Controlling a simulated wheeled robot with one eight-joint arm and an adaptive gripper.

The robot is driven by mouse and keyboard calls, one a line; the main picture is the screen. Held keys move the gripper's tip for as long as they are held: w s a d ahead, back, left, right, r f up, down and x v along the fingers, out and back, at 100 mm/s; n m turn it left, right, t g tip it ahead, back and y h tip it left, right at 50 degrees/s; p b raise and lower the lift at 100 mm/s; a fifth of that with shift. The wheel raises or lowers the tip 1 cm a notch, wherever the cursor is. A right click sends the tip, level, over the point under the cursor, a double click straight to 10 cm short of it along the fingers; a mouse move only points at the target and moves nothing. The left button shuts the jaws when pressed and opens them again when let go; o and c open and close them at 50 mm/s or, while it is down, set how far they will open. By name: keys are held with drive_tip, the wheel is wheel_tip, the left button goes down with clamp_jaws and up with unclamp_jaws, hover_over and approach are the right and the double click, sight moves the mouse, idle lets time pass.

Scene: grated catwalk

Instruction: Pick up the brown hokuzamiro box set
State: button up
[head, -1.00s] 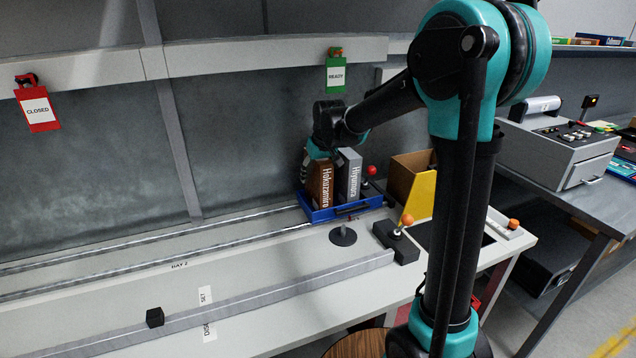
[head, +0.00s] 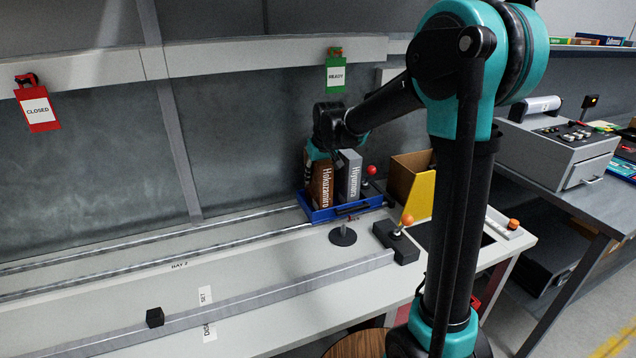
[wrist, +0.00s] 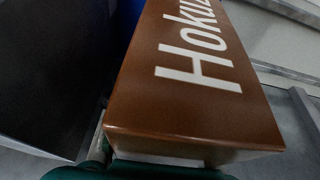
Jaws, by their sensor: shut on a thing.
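The brown Hokuzamiro box set (head: 325,182) stands upright at the left end of a blue tray (head: 333,214), on the bench by the back wall. A grey Hayamira-like box (head: 350,177) stands upright right beside it. My gripper (head: 318,162) is at the top of the brown box, shut on it, and partly hides its upper left side. In the wrist view the brown box (wrist: 195,85) fills the middle, its white lettering large, with teal finger parts at the bottom edge. The box still appears to be in the tray; its base is hidden by the tray wall.
A yellow-and-brown bin (head: 420,190) stands right of the tray. A red-knobbed lever (head: 371,171) and an orange-knobbed lever (head: 406,220) are close by. Rails run left along the bench. A small black cube (head: 155,317) lies at front left.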

clamp_jaws()
drive_tip(key=shift+r, duration=0.15)
